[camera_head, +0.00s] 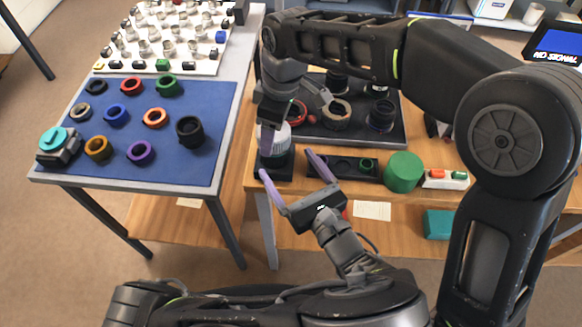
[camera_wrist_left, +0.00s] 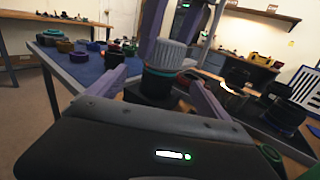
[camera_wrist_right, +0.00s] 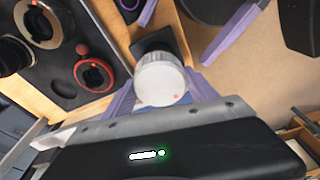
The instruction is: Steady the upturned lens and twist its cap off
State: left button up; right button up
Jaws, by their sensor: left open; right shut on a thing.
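The upturned lens (camera_head: 282,160) stands upright on a small dark base at the bench's left edge. Its white ribbed cap (camera_head: 283,141) is on top; below it a dark body with a teal ring (camera_wrist_left: 160,75) shows in the left wrist view. My right gripper (camera_head: 270,138) comes from above and is shut on the cap, which also shows between its purple fingers in the right wrist view (camera_wrist_right: 160,80). My left gripper (camera_head: 288,166) is open, its purple fingers on either side of the lens body, lower than the right one. Contact with the body cannot be told.
A dark tray (camera_head: 330,127) with rings and lens parts lies behind. A green cylinder (camera_head: 403,171) and a dark rack (camera_head: 345,167) stand right of the lens. The blue mat (camera_head: 205,160) on the left table holds colored rings. A gap separates the two tables.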

pick_arm(q)
jog(key=shift+x, duration=3.75)
jog(key=shift+f, duration=0.1)
jog(key=shift+c, duration=0.3)
grip_shut()
pick_arm(e)
jog(key=shift+n, duration=1.3)
jog(key=shift+n+g, duration=0.4)
jog(key=shift+n, duration=0.9)
